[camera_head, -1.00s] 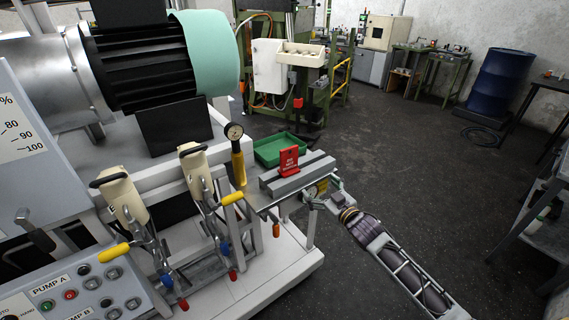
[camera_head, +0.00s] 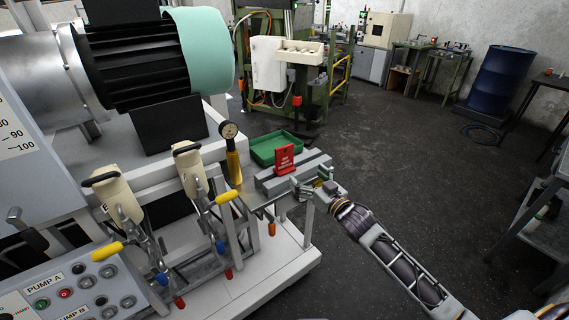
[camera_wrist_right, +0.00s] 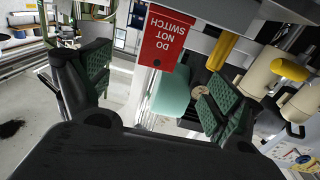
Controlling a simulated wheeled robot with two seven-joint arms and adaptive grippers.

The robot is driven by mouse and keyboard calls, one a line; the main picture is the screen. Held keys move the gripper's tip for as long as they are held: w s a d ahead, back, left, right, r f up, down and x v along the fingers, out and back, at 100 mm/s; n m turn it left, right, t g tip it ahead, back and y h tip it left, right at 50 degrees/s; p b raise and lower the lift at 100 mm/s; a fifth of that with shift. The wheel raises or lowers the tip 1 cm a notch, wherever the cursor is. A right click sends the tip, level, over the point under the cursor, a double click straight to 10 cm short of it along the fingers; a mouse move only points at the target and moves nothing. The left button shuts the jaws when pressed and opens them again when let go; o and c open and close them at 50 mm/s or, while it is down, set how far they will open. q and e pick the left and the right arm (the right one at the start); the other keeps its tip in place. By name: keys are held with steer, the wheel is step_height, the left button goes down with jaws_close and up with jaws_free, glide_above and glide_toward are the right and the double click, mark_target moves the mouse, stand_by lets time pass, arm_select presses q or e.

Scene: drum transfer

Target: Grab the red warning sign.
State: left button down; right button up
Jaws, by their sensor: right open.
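The red warning sign (camera_head: 284,159) stands upright on a grey metal block (camera_head: 297,174) at the right end of the machine bench. In the right wrist view the sign (camera_wrist_right: 164,38) hangs upside down with the words "DO NOT SWITCH", ahead of and between the fingers. My right gripper (camera_head: 306,190) is at the front right of the block, close to the sign. In the right wrist view its two green-padded fingers (camera_wrist_right: 158,85) are spread wide with nothing between the pads. My left gripper is not in view.
A green tray (camera_head: 262,152) lies behind the block. A pressure gauge (camera_head: 229,131) on a yellow-handled stem stands left of the sign. Levers with yellow grips (camera_head: 227,198) stand at the front left. Open floor lies to the right.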

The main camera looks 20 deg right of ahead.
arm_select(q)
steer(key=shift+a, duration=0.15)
arm_select(e)
glide_toward(286, 157)
steer(key=shift+w, duration=1.2)
steer(key=shift+w+a, duration=0.65)
steer(key=shift+w, duration=0.2)
steer(key=shift+w+a, duration=0.15)
steer(key=shift+w, duration=0.35)
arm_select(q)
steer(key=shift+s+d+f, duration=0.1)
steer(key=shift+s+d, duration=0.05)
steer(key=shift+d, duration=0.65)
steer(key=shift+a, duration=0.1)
